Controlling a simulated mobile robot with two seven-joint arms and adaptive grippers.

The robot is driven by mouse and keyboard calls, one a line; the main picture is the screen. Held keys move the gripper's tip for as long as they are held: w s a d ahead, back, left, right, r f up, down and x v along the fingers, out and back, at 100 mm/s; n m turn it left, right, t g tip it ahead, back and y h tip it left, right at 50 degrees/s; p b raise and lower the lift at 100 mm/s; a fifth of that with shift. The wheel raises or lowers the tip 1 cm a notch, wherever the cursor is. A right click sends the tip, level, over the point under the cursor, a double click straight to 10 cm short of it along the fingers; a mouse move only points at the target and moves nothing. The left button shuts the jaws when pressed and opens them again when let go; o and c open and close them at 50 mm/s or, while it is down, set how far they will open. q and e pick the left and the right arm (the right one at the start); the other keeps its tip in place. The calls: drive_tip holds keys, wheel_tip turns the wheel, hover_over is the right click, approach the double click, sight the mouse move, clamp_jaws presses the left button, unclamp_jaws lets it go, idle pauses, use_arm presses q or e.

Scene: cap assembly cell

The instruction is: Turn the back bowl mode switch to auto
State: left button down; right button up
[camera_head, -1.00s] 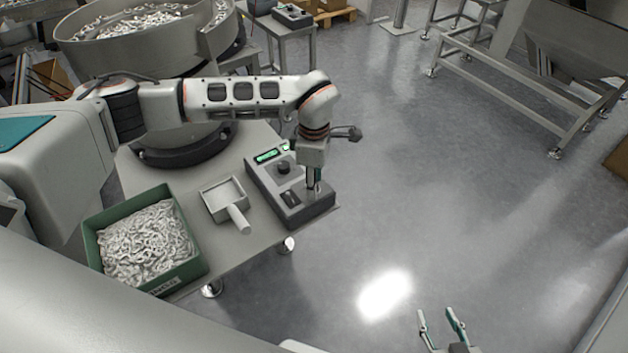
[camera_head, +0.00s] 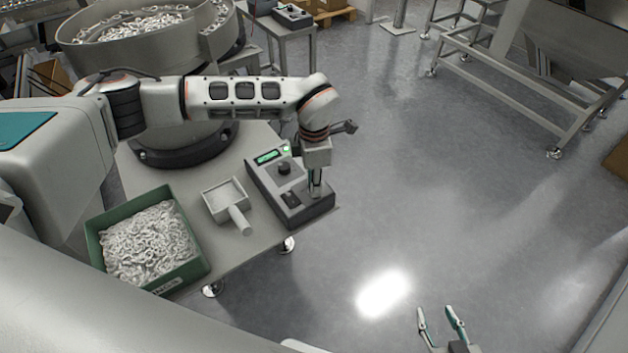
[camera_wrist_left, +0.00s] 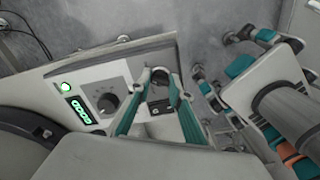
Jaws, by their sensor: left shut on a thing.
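A grey control box (camera_head: 262,180) stands on the near bowl's table, with a black knob (camera_head: 284,168), a lit green display (camera_head: 268,156) and a lit green button (camera_head: 287,149). The knob (camera_wrist_left: 107,103) and display (camera_wrist_left: 82,110) also show in the left wrist view. My left gripper (camera_head: 315,191) points down at the box's right end. In the left wrist view its teal fingers (camera_wrist_left: 158,78) are closed around a small dark switch (camera_wrist_left: 160,76), partly hidden between the tips; its setting cannot be read. My right gripper (camera_head: 437,315) is open and empty above the floor.
A green bin of metal parts (camera_head: 196,262) and a grey scoop (camera_head: 240,220) lie left of the box. A vibratory bowl (camera_head: 90,55) stands behind. Another control box (camera_head: 292,15) sits on a farther table.

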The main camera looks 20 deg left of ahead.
use_arm(q)
drive_tip(key=n, duration=0.3)
drive_tip(key=shift+n, duration=0.4)
drive_tip(key=n, duration=0.3)
drive_tip(key=shift+n+p, duration=0.3)
drive_tip(key=shift+p, duration=0.05)
drive_tip(key=n, duration=0.6)
drive_tip(key=shift+w, duration=0.1)
drive_tip(key=shift+n, duration=0.3)
drive_tip(key=c, duration=1.8)
unclamp_jaws()
drive_tip(key=shift+r, duration=0.1)
wheel_tip(320, 180, up, 12)
drive_tip(key=shift+f, duration=0.1)
